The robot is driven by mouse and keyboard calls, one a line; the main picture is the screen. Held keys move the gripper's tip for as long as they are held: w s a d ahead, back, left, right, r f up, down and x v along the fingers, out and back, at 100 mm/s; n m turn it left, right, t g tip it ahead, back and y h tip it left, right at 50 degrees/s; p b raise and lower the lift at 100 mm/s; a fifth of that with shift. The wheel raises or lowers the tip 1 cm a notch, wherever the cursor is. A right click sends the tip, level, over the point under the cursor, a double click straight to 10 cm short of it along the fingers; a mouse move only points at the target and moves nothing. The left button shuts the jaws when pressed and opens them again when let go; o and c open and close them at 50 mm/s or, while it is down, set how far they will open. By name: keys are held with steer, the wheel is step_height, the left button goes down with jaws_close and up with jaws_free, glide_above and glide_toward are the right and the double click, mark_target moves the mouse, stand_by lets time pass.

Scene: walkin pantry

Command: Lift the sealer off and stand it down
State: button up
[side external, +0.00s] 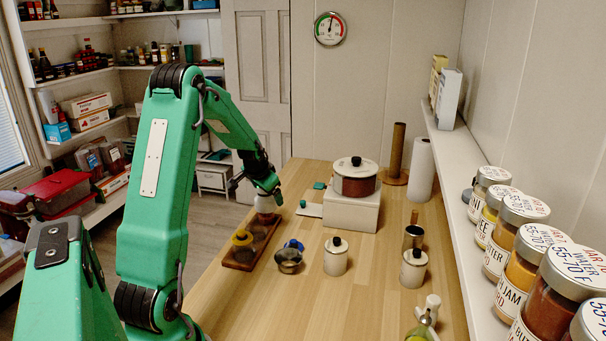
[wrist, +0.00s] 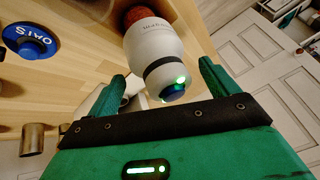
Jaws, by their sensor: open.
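What looks like the sealer (wrist: 155,50) is a white rounded body with a black band, a blue end and small green lights, in the wrist view. Its far end meets a reddish-brown round thing (wrist: 136,14). In the side view its white body (side external: 265,204) shows small below my gripper, over the far end of a dark wooden rack (side external: 238,258). My gripper (wrist: 163,76) is open, with one green finger on each side of the sealer's blue end. Gaps show between fingers and sealer. What lies under the sealer is mostly hidden in the side view.
A blue lettered lid (wrist: 28,42) and a metal-lidded jar (side external: 289,261) are beside the rack. White canisters (side external: 336,258) stand further right. A lidded pot (side external: 355,183) sits on a white box.

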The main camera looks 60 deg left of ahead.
steer(key=shift+w+a+f, duration=0.1)
steer(key=shift+f, duration=0.15)
stand_by(0.3)
steer(key=c, duration=1.3)
steer(key=shift+r, duration=0.15)
steer(key=shift+r, duration=4.95)
steer(key=shift+r, duration=0.8)
steer(key=shift+r, duration=0.35)
steer(key=shift+r, duration=0.35)
